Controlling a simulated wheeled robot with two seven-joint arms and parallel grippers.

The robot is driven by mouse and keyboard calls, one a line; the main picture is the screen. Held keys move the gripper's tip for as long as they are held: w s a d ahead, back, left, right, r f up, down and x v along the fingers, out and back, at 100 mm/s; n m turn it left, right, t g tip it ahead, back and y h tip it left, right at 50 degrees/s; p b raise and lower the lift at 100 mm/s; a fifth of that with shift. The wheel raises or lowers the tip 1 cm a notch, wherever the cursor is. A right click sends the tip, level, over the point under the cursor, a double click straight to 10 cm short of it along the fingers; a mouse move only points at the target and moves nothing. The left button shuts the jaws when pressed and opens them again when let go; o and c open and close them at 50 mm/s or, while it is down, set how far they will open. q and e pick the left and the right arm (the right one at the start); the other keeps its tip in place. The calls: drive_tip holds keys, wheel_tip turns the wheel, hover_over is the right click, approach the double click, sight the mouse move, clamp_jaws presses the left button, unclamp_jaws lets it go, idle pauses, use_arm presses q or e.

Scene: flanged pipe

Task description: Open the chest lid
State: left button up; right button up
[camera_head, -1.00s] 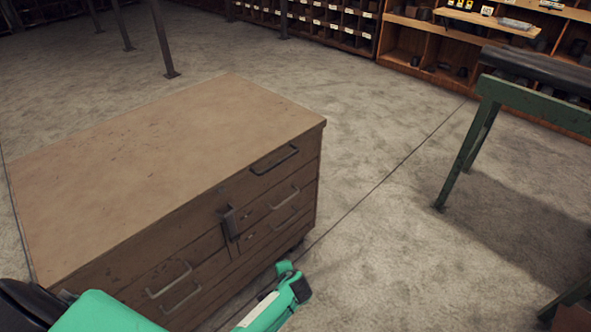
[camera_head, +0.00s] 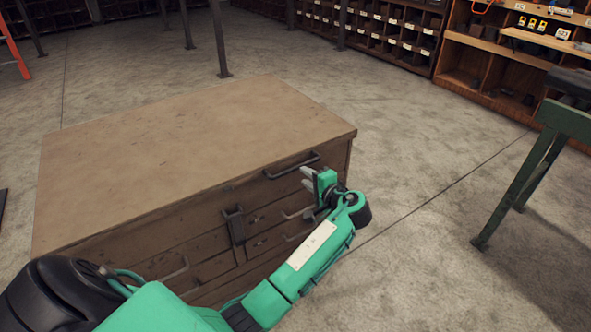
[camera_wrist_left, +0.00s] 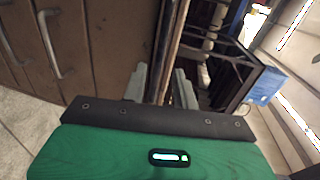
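The brown wooden chest (camera_head: 190,150) stands on the floor with its flat lid down. A dark lid handle (camera_head: 292,165) is on the upper front edge at the right, and a dark hasp (camera_head: 234,225) hangs at the front middle. My left gripper (camera_head: 308,179) is in front of the chest's right part, close to the right end of the lid handle. In the left wrist view, its two pale fingers (camera_wrist_left: 160,86) are apart, with the wooden edge behind the gap. I see no handle between them. My right gripper is out of view.
A green-legged bench (camera_head: 535,165) stands at the right. Shelves (camera_head: 490,70) line the back. Floor between chest and bench is clear.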

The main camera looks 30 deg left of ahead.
sight(295, 170)
use_arm(q)
drive_tip(key=x, duration=0.7)
drive_tip(key=shift+w+a, duration=0.1)
drive_tip(key=shift+a, duration=0.15)
clamp_jaws()
